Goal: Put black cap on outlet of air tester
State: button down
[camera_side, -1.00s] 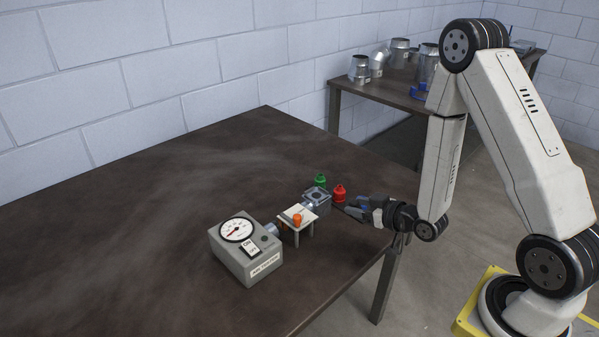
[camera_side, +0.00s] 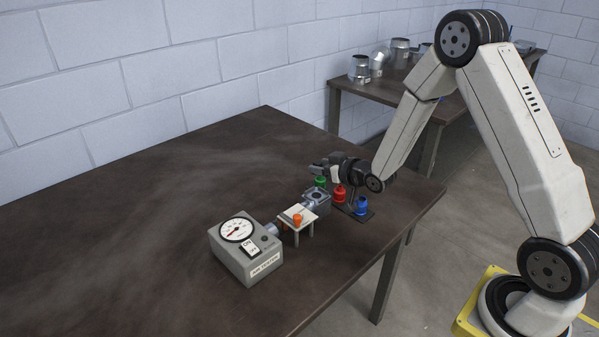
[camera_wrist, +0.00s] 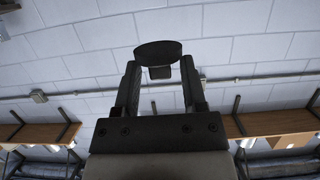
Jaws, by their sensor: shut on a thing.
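The grey air tester (camera_side: 245,252) stands on the dark table, with a round dial on top and a label on its front. A short metallic outlet pipe (camera_side: 272,230) sticks out of its right side toward a small white stand. My gripper (camera_side: 318,168) is above and behind the green and red pieces, pointing left. In the wrist view my gripper (camera_wrist: 160,67) is shut on a round black cap (camera_wrist: 158,50), held between the fingertips. The cap is too small and dark to make out clearly in the side view.
The white stand (camera_side: 304,215) carries an orange piece (camera_side: 297,219). A square metal part (camera_side: 316,198) sits beside it. Green (camera_side: 320,181), red (camera_side: 339,194) and blue (camera_side: 361,206) pieces stand in a row close by. The table's left half is clear.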

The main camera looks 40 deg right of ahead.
jog(key=shift+f, duration=0.1)
send_over(321, 198)
jog(key=shift+f, duration=2.15)
jog(key=shift+f, duration=0.15)
jog(key=shift+f, duration=1.65)
jog(key=shift+c, duration=0.7)
grip_release()
jog(key=shift+f, duration=0.1)
jog(key=shift+s, duration=0.1)
jog(key=v, duration=1.2)
